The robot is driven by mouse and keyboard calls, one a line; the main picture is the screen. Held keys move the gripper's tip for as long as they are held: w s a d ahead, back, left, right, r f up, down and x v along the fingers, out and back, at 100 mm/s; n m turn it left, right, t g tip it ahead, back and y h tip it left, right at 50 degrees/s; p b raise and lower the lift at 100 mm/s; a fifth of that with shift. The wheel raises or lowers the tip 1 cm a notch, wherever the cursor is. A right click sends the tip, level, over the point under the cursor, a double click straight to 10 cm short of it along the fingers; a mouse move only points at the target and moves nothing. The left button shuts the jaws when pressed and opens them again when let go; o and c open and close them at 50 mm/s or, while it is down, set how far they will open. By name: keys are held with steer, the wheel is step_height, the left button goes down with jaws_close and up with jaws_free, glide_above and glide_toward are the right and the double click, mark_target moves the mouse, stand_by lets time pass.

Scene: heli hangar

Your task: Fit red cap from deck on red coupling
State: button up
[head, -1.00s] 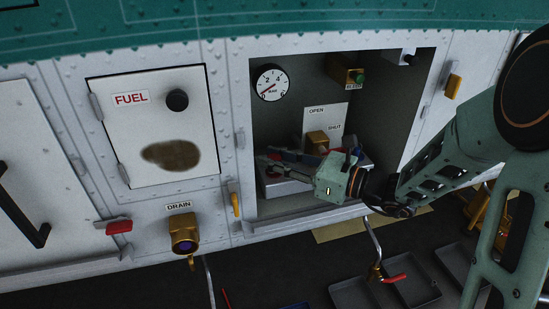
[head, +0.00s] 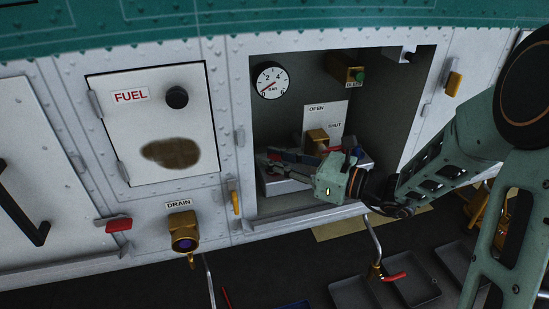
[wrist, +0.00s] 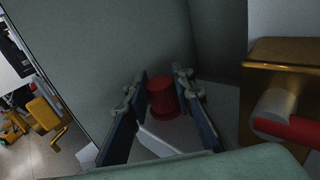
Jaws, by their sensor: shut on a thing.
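My gripper (head: 268,160) reaches into the open bay with its fingers pointing left, just above a grey block (head: 275,184). In the wrist view its two fingers (wrist: 163,84) close on a ribbed red cap (wrist: 163,98), which sits between the tips. The cap looks upright, with a wider rim at its lower end. I cannot make out a separate red coupling; it may be hidden under the cap or behind the fingers. Whether the cap touches anything below cannot be told. In the head view the cap is too small to make out.
A brass valve (head: 317,140) with a red lever (wrist: 285,128) stands close right of the fingers. A gauge (head: 271,82) and a brass fitting with a green button (head: 346,70) are above. The bay lip (head: 310,217) runs below; trays (head: 415,290) lie on the floor.

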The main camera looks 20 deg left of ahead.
steer(key=o, duration=0.9)
